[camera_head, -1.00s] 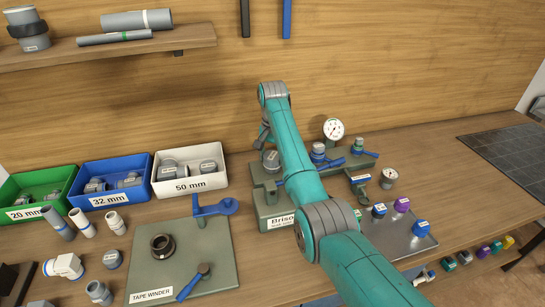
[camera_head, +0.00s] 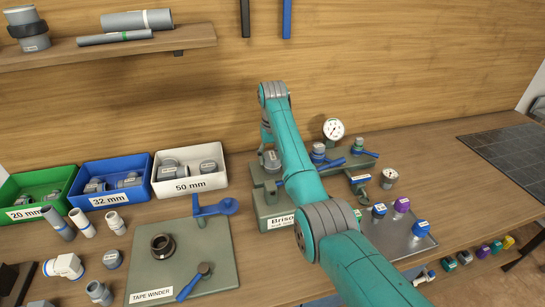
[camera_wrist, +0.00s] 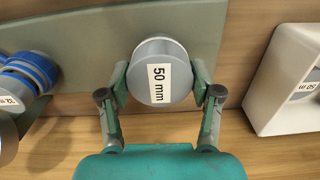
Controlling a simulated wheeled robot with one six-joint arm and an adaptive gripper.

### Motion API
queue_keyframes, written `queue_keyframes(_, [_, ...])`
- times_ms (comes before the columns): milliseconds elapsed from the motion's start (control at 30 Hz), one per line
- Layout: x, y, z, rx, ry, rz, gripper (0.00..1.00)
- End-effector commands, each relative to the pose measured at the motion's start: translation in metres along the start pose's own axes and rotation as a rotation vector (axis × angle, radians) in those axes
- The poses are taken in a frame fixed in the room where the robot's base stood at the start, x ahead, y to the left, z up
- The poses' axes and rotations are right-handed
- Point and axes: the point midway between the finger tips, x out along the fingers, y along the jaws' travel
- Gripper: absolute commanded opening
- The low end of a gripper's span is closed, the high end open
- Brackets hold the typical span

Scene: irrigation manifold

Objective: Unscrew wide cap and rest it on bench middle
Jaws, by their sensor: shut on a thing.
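The wide cap (camera_wrist: 160,75) is a round grey cap with a white "50 mm" label. In the wrist view it sits at the green-grey manifold block (camera_wrist: 95,35), its labelled face toward the camera. My gripper (camera_wrist: 160,88) has one finger on each side of the cap and is shut on it. In the head view the cap (camera_head: 271,160) shows just left of my arm, on the left end of the manifold block (camera_head: 268,205).
The white 50 mm bin (camera_head: 190,187) stands close left of the manifold. A tape winder plate (camera_head: 215,262) with a black ring lies in front. Valves and a gauge (camera_head: 333,129) stand to the right, beside a grey tray (camera_head: 405,243) of coloured caps.

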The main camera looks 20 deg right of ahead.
Motion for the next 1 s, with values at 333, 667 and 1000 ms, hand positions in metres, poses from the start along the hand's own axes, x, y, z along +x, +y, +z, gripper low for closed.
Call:
queue_keyframes(333, [0.0033,-0.0014,0.0019,-0.073,-0.008,-0.001,0.22])
queue_keyframes(667, [0.0037,-0.0014,0.0021,-0.289,-0.009,-0.002,0.22])
queue_keyframes(1000, [0.0041,-0.0014,0.0024,-0.474,-0.009,-0.003,0.22])
